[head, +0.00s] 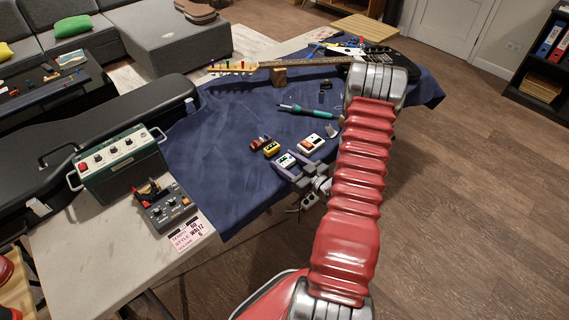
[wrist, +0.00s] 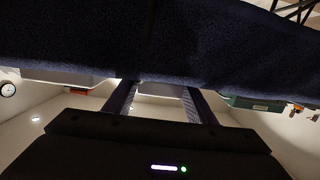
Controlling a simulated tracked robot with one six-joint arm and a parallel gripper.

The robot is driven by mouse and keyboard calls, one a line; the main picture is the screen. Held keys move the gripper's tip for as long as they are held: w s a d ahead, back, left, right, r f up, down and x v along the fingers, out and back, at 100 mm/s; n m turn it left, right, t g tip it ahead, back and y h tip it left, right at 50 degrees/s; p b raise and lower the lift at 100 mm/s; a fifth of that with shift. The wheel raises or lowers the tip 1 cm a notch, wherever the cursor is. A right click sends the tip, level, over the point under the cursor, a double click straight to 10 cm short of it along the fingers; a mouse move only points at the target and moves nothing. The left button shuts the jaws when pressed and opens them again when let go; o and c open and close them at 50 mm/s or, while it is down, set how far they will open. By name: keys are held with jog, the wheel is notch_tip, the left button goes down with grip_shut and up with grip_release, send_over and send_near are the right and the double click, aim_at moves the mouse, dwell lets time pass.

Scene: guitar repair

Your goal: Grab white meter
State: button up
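Two small white devices lie on the blue cloth in the head view. One white meter-like box (head: 286,160) with dark and green marks sits at my gripper's fingertips. The other white box (head: 312,143), with an orange-red part, lies just beyond it to the right. I cannot tell for sure which is the meter. My gripper (head: 288,164) is open, its two fingers apart on either side of the nearer white box. In the wrist view the fingers (wrist: 158,100) are also apart, with a pale shape between them; contact cannot be seen.
A yellow pedal (head: 271,149) and a red one (head: 260,142) lie close by on the left. A teal tool (head: 305,111) and a guitar neck (head: 315,62) lie farther back. A green amplifier box (head: 118,163) stands on the left. The cloth (head: 215,140) has free room at left.

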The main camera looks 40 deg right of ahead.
aim_at(286, 160)
jog(key=c, duration=0.7)
jog(key=shift+r, duration=0.15)
jog(key=shift+r, duration=4.85)
